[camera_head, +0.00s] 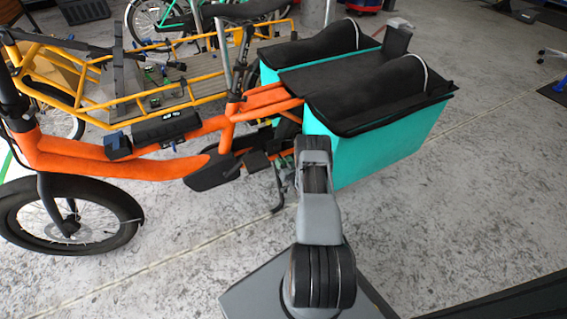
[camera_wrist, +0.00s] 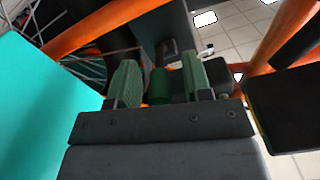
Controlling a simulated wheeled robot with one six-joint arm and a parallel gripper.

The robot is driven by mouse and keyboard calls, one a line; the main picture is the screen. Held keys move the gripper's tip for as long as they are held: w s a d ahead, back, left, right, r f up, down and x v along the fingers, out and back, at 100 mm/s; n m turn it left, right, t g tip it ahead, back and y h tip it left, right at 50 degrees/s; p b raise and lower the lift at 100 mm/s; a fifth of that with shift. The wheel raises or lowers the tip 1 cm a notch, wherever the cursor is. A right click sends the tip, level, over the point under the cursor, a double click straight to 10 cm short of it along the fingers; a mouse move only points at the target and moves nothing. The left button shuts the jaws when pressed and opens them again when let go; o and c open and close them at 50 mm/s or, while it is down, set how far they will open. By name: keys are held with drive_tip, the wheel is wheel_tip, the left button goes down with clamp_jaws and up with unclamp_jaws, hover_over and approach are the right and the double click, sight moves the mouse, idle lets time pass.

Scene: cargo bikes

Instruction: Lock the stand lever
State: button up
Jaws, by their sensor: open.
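The orange cargo bike (camera_head: 165,160) stands side-on in the head view, with a dark stand leg (camera_head: 278,197) reaching the floor under its rear. I cannot make out the lever's position.
A teal box (camera_head: 365,145) with black covers hangs close to the right of my arm; it fills the left of the wrist view (camera_wrist: 40,100). A black part (camera_wrist: 285,105) is close on the right there. A yellow cargo bike (camera_head: 190,95) stands behind.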

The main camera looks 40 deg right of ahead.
drive_tip(key=shift+w, duration=0.2)
drive_tip(key=shift+c, duration=0.3)
clamp_jaws()
